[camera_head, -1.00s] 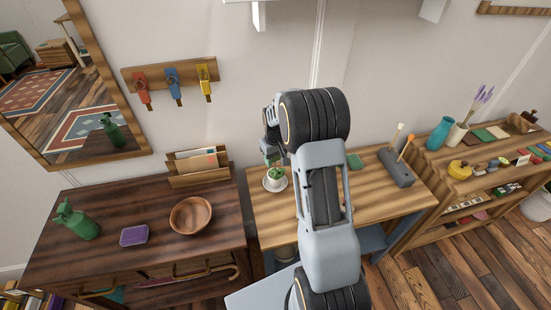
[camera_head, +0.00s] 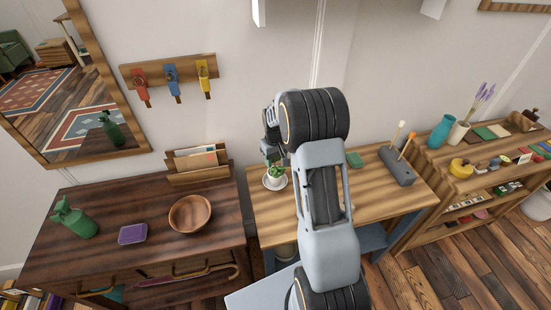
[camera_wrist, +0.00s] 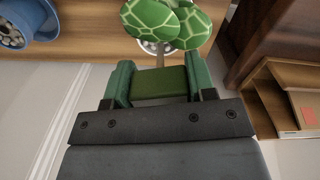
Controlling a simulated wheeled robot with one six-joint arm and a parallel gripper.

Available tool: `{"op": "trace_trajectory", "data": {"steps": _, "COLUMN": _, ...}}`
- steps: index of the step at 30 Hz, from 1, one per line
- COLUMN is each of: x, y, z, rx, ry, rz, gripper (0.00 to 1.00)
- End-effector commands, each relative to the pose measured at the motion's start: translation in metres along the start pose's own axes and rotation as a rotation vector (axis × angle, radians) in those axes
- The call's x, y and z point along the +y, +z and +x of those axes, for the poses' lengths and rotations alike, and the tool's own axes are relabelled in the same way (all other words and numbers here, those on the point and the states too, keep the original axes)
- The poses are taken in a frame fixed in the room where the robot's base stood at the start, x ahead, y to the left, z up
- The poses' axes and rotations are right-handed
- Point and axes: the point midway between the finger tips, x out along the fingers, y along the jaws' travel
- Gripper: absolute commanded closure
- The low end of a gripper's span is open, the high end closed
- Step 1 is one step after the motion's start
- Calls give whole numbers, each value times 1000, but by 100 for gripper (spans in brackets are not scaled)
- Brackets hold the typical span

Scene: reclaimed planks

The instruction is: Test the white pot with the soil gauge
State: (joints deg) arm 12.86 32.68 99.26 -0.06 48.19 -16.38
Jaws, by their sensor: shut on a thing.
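The white pot (camera_head: 275,183) with a small green plant stands on a pale saucer on the light wooden table. My gripper (camera_head: 268,155) is just above and behind the plant, partly hidden by my arm. In the wrist view, my gripper (camera_wrist: 160,84) is shut on the green head of the soil gauge (camera_wrist: 160,88). A thin pale stem runs from it toward the white pot (camera_wrist: 152,47), which shows in part behind large patterned leaves (camera_wrist: 165,20). I cannot tell whether the tip touches the soil.
A blue pot-like thing (camera_wrist: 30,25) shows close by in the wrist view. A grey holder (camera_head: 398,170) with upright sticks and a green flat piece (camera_head: 354,160) are on the table's right. A dark table (camera_head: 90,265) at left bears a wooden bowl (camera_head: 190,214).

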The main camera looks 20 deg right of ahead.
Motion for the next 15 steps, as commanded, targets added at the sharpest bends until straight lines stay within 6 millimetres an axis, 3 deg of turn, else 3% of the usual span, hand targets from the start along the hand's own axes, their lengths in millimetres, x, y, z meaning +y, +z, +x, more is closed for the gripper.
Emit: {"op": "trace_trajectory", "data": {"steps": 15, "x": 0, "y": 0, "z": 14, "rx": -1, "ry": 0, "rz": 0, "gripper": 73}}
